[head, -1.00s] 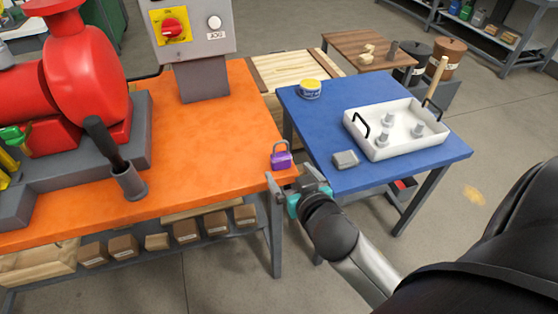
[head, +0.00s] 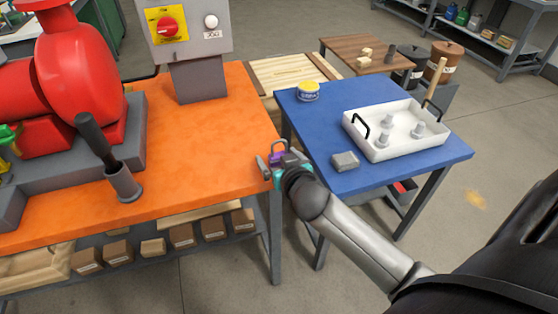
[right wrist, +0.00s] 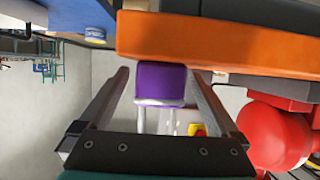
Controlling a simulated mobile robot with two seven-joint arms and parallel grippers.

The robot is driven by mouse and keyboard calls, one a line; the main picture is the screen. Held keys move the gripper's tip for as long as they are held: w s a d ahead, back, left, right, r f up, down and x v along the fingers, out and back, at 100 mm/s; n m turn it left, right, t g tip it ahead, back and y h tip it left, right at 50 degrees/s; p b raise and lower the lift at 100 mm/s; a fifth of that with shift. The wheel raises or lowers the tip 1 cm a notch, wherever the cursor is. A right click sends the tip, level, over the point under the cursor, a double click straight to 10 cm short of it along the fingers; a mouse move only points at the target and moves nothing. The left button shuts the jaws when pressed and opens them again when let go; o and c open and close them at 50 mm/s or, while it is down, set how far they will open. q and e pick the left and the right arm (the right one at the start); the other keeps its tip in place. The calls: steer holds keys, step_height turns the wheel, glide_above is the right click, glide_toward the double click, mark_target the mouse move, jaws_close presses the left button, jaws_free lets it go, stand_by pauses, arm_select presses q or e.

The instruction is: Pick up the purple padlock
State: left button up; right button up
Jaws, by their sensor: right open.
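The purple padlock (head: 277,157) stands at the right edge of the orange bench, mostly hidden behind my right gripper (head: 274,165) in the head view. In the right wrist view the padlock's purple body (right wrist: 160,82) and pale shackle lie between the two fingers of my right gripper (right wrist: 160,76). The fingers are open, with a visible gap on each side of the padlock. My left gripper is not in view.
The orange bench (head: 210,140) carries a red pump (head: 80,70), a grey control box (head: 190,30) and a holder with a dark handle (head: 122,182). A blue table (head: 330,120) beside it holds a white tray (head: 385,150), a grey block (head: 345,162) and a yellow-topped tin (head: 308,91).

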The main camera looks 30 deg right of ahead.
jaws_close()
stand_by(0.8)
